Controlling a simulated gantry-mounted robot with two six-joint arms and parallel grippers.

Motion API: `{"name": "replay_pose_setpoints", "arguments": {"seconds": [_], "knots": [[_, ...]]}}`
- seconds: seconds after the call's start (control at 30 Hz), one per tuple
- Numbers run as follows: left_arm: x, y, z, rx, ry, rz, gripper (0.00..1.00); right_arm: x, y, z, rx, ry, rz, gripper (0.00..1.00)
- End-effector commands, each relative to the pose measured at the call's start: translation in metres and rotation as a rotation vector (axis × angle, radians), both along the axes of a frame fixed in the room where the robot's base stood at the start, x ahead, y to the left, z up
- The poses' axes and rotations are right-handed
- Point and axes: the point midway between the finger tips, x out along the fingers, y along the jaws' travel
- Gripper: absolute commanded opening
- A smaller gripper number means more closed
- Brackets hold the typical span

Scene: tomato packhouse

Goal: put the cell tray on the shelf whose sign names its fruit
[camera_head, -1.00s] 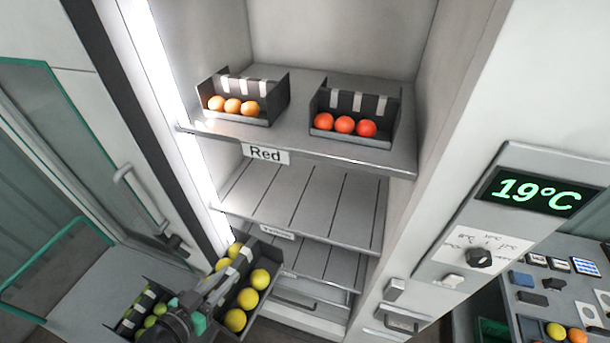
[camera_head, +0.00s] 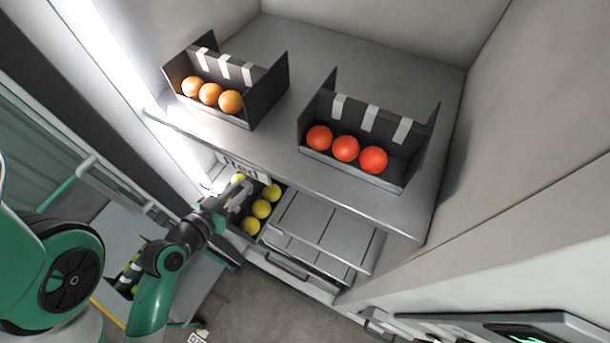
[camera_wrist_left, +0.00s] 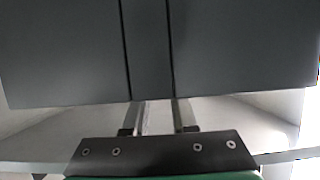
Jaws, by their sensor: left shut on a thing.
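The cell tray (camera_head: 279,211), dark grey with yellow tomatoes (camera_head: 261,208) in it, is at the left front of the second shelf (camera_head: 320,226), below the top shelf's front edge. My left gripper (camera_head: 238,190) is shut on the tray. In the left wrist view the fingers (camera_wrist_left: 156,116) reach the tray's broad grey wall (camera_wrist_left: 60,60), which fills the upper picture. I cannot tell whether the tray touches the shelf. The top shelf's sign (camera_head: 238,165) is seen too steeply to read now; the second shelf's sign is hidden. My right gripper is not in view.
The top shelf (camera_head: 330,190) holds a tray of orange tomatoes (camera_head: 210,93) and a tray of red ones (camera_head: 346,148). The second shelf is bare right of the held tray. A tray with green fruit (camera_head: 128,272) stands lower left, partly behind my arm.

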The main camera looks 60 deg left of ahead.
Motion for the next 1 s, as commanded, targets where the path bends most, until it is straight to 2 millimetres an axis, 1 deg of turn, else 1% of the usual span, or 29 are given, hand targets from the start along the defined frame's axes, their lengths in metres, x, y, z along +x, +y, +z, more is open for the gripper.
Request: {"name": "replay_pose_setpoints", "arguments": {"seconds": [0.17,0.23,0.37,0.53,0.6,0.7,0.8,1.0], "knots": [[0.014,0.001,-0.004,0.000,0.004,-0.008,0.00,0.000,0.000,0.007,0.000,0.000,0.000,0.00],[0.025,0.001,-0.005,0.007,-0.004,-0.015,0.00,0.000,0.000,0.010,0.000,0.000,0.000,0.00],[0.048,0.004,-0.016,0.008,-0.005,-0.016,0.00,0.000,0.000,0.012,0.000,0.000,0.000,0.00],[0.096,0.010,-0.037,0.008,-0.008,-0.012,0.00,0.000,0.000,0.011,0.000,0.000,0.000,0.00],[0.106,0.013,-0.058,0.004,-0.003,-0.007,0.00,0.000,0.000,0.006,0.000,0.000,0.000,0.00],[0.122,0.015,-0.077,0.005,-0.004,-0.006,0.00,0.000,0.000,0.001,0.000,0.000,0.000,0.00],[0.131,0.016,-0.088,0.004,-0.005,-0.004,0.00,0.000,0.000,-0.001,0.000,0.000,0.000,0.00],[0.135,0.017,-0.093,0.003,-0.006,-0.003,0.00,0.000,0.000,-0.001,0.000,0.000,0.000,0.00]]}}
